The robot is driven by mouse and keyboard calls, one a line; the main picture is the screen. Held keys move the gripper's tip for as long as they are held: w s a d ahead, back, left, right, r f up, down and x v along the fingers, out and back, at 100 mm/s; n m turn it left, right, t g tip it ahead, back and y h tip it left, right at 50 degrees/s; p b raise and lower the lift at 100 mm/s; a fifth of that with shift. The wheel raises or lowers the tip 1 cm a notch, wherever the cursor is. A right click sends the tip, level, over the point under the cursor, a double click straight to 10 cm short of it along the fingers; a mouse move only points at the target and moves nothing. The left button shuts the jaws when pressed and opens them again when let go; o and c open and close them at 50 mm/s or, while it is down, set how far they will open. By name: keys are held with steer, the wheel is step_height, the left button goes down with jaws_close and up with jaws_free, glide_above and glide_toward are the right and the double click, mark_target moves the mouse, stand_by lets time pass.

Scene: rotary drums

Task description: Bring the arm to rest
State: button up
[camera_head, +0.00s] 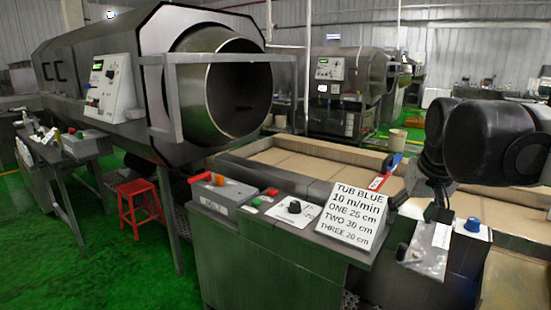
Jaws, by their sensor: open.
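My arm comes in from the right edge, its large black rounded joints in front of the tub area. My gripper (424,200) points down over the right part of the control desk (270,260), just right of the white sign. It is dark, small and partly blended with the desk behind it; its jaws are open, and I see nothing held between them. I cannot tell how far it is above the desk.
A white sign (351,214) stands on the desk. A red and blue lever (385,172), knobs and buttons are close to the gripper. Behind are a sand-coloured tub (320,160) and a large metal drum (238,92). A red stool (140,205) stands on the green floor, left.

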steer(key=s+a+f+t, duration=0.1)
steer(key=s+a+f, duration=0.3)
steer(key=s+f, duration=0.2)
steer(key=s+a+f+n+t, duration=0.1)
steer(key=s+a+f, duration=0.3)
steer(key=s, duration=0.5)
step_height(320, 180, down, 2)
steer(key=shift+s+f+y, duration=0.15)
steer(key=shift+s+y, duration=0.15)
steer(key=shift+y, duration=0.1)
